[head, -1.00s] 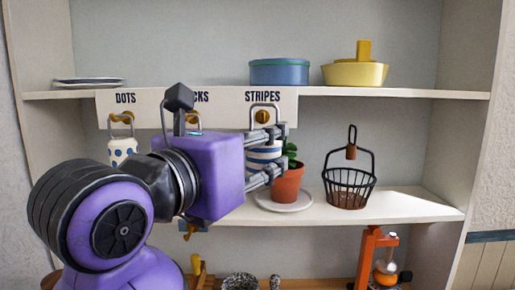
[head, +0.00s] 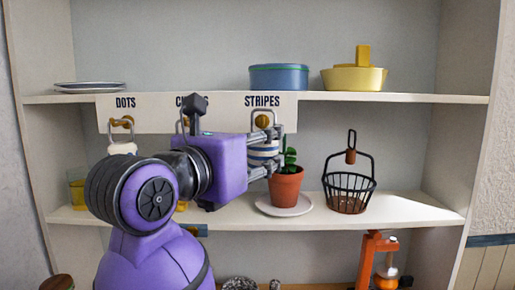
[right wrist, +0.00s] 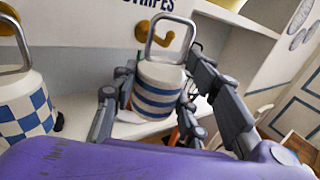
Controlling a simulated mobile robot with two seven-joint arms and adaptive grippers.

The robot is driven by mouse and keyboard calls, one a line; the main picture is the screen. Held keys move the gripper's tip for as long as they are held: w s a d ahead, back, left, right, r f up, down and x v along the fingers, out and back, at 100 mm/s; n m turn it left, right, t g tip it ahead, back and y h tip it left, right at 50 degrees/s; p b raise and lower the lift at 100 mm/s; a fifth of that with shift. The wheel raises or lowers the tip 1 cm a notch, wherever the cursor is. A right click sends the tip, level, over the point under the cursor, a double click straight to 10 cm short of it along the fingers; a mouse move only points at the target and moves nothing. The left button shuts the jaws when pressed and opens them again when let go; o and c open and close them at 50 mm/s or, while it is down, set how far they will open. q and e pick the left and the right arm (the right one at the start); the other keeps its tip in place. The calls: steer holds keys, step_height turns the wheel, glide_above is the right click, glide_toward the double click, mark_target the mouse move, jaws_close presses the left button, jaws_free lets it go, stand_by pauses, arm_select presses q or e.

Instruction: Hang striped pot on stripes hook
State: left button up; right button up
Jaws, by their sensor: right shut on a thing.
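The striped pot (head: 263,152), white with blue bands and a grey wire handle, is upright below the STRIPES label. It also shows in the right wrist view (right wrist: 158,92). My right gripper (head: 268,153) is shut on the pot's body, with fingers on both sides (right wrist: 155,100). The yellow stripes hook (head: 262,121) shows within the handle's outline. In the right wrist view, the hook (right wrist: 141,31) shows on both sides of one handle bar. I cannot tell whether the handle rests on it. My left gripper is not in view.
A potted plant (head: 286,186) on a saucer stands close to the gripper's right. A black wire basket (head: 349,192) is farther right. A checked pot (right wrist: 25,110) hangs left of the striped pot. The upper shelf (head: 400,96) runs above the hooks.

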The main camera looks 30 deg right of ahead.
mark_target(258, 152)
steer(key=shift+w+d, duration=0.3)
steer(key=shift+w, duration=0.15)
steer(key=shift+w+d+f, duration=0.25)
steer(key=shift+w+f, duration=0.25)
steer(key=shift+w, duration=0.05)
steer(key=shift+w+d+f+b, duration=0.1)
steer(key=shift+f+b, duration=0.15)
steer(key=shift+b, duration=0.05)
steer(key=o, duration=1.3)
steer(key=shift+o, duration=0.2)
